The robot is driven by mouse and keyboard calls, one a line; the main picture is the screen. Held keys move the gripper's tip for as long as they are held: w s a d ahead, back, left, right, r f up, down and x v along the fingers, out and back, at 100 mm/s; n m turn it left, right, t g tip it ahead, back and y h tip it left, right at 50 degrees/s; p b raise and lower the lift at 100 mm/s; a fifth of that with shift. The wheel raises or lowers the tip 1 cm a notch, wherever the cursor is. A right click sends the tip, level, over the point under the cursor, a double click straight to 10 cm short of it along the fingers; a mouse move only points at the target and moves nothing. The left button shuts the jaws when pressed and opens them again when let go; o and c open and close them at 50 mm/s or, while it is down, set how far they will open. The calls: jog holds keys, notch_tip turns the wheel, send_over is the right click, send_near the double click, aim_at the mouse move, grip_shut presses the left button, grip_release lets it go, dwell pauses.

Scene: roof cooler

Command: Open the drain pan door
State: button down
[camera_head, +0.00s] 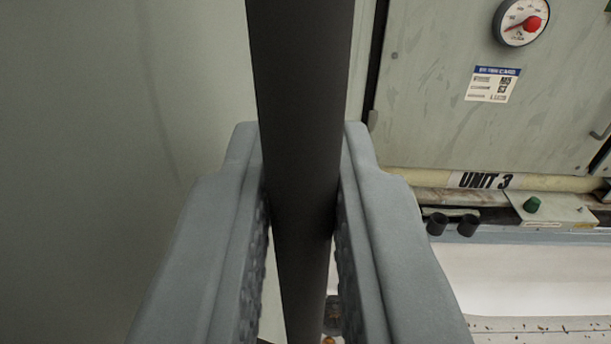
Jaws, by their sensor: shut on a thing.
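My gripper (302,190) fills the lower middle of the view, with a grey finger on each side. It is shut on a dark vertical bar (298,70), which looks like a handle and runs from the top edge down between the fingers. Behind it, a plain grey-green panel (90,130) covers the left side and seems to be the door. I cannot tell whether the bar is fixed to this panel, as its ends are out of view.
A grey-green cabinet panel (440,110) stands at the right, with a round gauge (515,22) and a label (492,84). Below are a "UNIT 3" sign (480,181), a box with a green button (532,204) and two dark pipe ends (452,224). A pale, littered surface lies lower right.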

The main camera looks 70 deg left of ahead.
jog(key=c, duration=1.5)
grip_release()
jog(key=shift+d, duration=0.1)
jog(key=v, duration=1.7)
jog(key=shift+d, duration=0.1)
